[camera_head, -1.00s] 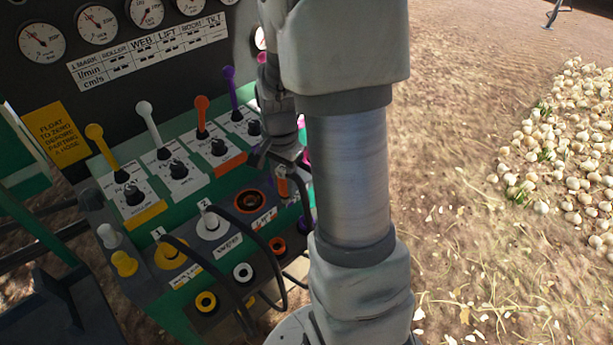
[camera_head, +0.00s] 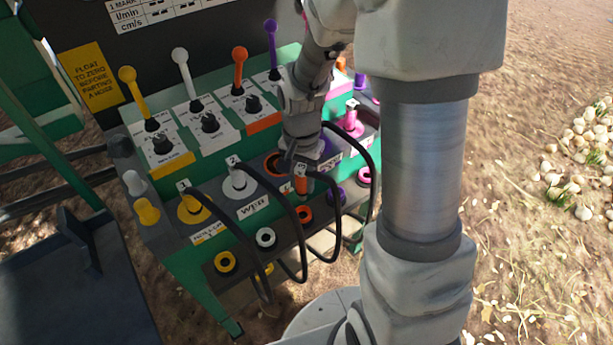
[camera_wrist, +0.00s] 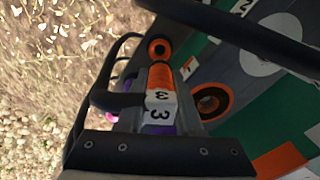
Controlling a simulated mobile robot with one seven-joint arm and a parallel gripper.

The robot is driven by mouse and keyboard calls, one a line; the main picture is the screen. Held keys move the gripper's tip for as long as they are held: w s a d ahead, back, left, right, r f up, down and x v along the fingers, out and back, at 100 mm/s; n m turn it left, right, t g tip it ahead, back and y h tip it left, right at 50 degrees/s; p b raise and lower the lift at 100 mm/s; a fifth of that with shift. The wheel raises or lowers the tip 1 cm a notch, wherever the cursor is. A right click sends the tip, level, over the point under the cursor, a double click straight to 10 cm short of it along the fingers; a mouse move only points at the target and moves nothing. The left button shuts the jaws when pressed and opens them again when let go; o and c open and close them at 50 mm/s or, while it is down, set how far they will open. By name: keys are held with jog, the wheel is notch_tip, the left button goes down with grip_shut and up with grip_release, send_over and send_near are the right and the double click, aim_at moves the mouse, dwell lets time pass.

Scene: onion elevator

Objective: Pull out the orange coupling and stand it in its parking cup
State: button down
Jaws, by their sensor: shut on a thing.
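The orange coupling (camera_head: 300,184), with a white "3" tag, is in my gripper (camera_head: 301,168), which is shut on it. It also shows in the wrist view (camera_wrist: 160,77), its orange body in front of the jaws. The orange socket (camera_head: 272,160) on the panel is empty; its ring and dark hole show in the wrist view (camera_wrist: 212,101). The orange parking cup (camera_head: 305,214) is in the front row, just below the coupling in the head view; it also shows in the wrist view (camera_wrist: 159,48) beyond the coupling's end. A gap seems to remain between them.
A yellow coupling (camera_head: 194,209) and a white coupling (camera_head: 238,184) stand in sockets to the left, their black hoses looping over the front row. A yellow cup (camera_head: 225,262), white cup (camera_head: 265,238) and purple cup (camera_head: 337,195) flank the orange one. Levers (camera_head: 239,68) stand behind.

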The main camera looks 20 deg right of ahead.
aim_at(303, 196)
jog(key=shift+f+b, duration=2.15)
jog(key=shift+f, duration=0.75)
jog(key=shift+f+b, duration=1.25)
jog(key=shift+f, duration=0.45)
dwell(0.4)
jog(key=c, duration=0.5)
grip_release()
jog(key=shift+o, duration=0.2)
jog(key=shift+o, duration=1.3)
jog(key=shift+w+r, duration=0.1)
